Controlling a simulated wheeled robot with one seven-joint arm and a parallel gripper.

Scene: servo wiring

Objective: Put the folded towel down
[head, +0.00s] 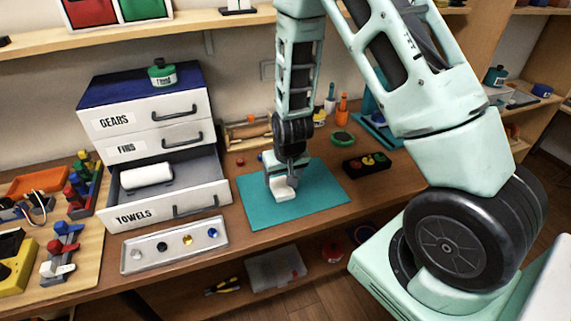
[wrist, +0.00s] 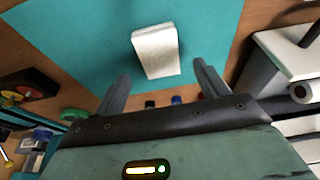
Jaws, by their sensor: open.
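The folded towel (wrist: 157,52) is a small white block lying flat on the teal mat (wrist: 70,35). In the head view the towel (head: 284,194) shows just below my gripper (head: 281,180), on the mat (head: 325,193). In the wrist view my gripper (wrist: 160,80) is open, with its two dark fingers spread wide. The towel lies beyond the fingertips, roughly centred between them and apart from both. The head view partly hides the towel behind my gripper.
The TOWELS drawer (head: 200,199) of the cabinet stands open at left, with a rolled white towel (head: 147,174) inside. A tray (head: 139,258) of small parts lies in front. A dark tray with coloured pieces (head: 366,165) is right of the mat. The mat's right part is clear.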

